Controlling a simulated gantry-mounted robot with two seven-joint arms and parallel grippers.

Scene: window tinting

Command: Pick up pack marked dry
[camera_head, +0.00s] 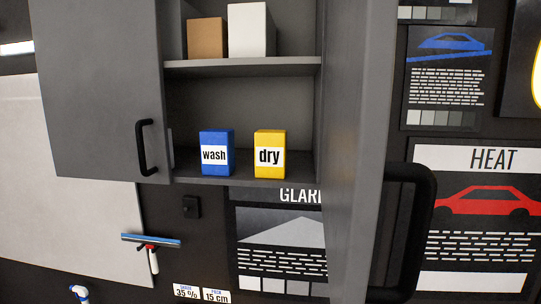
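The yellow pack marked "dry" (270,138) stands upright on the lower shelf of the open wall cabinet. A blue pack marked "wash" (217,138) stands to its left on the same shelf, with a gap between them. Neither pack is covered by anything in the head view. Neither of my grippers is in view.
The cabinet's left door (98,90) and right door (357,150) stand open, each with a black handle. The upper shelf (245,65) holds a brown box (207,38) and a white box (250,31). A squeegee (151,242) hangs below left.

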